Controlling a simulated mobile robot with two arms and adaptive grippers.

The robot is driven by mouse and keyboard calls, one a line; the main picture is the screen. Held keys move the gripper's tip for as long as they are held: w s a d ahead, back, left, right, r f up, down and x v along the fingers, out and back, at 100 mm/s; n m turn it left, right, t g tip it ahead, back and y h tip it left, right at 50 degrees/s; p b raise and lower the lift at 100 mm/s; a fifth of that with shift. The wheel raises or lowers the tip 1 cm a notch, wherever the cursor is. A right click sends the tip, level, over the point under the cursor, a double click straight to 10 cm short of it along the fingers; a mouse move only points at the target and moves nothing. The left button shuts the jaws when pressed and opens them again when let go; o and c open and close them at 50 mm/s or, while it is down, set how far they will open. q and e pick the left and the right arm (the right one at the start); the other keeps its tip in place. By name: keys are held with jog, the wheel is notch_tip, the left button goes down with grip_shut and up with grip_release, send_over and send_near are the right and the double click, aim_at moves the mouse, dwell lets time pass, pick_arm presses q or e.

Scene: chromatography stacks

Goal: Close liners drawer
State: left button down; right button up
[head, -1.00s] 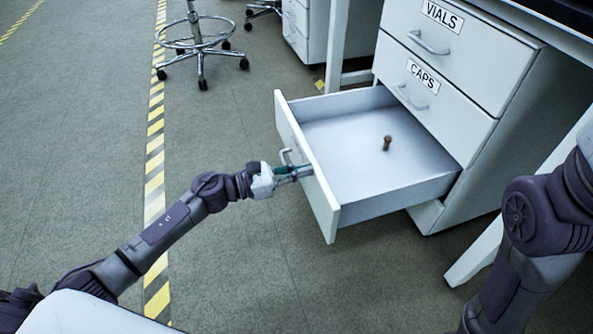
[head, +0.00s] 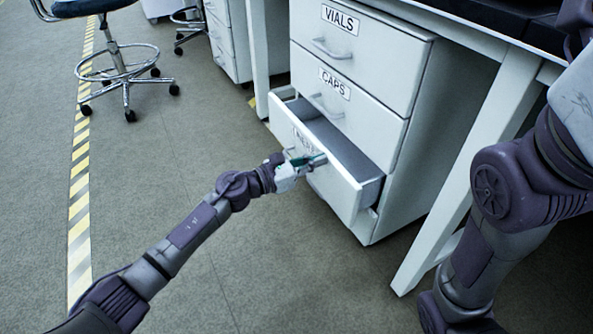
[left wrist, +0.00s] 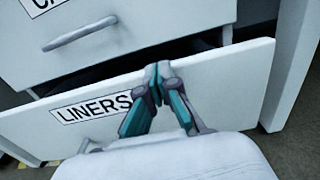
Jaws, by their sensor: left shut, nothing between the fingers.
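The liners drawer (head: 335,183) is the bottom drawer of the white cabinet. It stands partly open, and part of its inside shows in the head view. In the left wrist view its front (left wrist: 225,92) carries a LINERS label (left wrist: 95,106). My left gripper (head: 318,160) is shut and empty, with its fingertips at the drawer front. In the left wrist view the gripper (left wrist: 157,75) is at the front's upper edge, right of the label. The drawer's handle is mostly hidden. My right arm shows at the right, but its gripper is out of view.
The CAPS drawer (head: 350,118) and the VIALS drawer (head: 345,48) above are shut. A bench leg (head: 455,180) stands right of the cabinet. A stool (head: 122,62) is at the upper left. The floor (head: 150,170) left of the cabinet is clear.

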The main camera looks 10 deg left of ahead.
aim_at(331, 154)
pick_arm(q)
jog(key=x, duration=0.3)
jog(key=shift+w+d+b, duration=0.1)
jog(key=shift+d+b, duration=0.1)
jog(key=shift+b, duration=0.2)
jog(key=shift+w+d, duration=0.3)
jog(key=shift+d, duration=0.05)
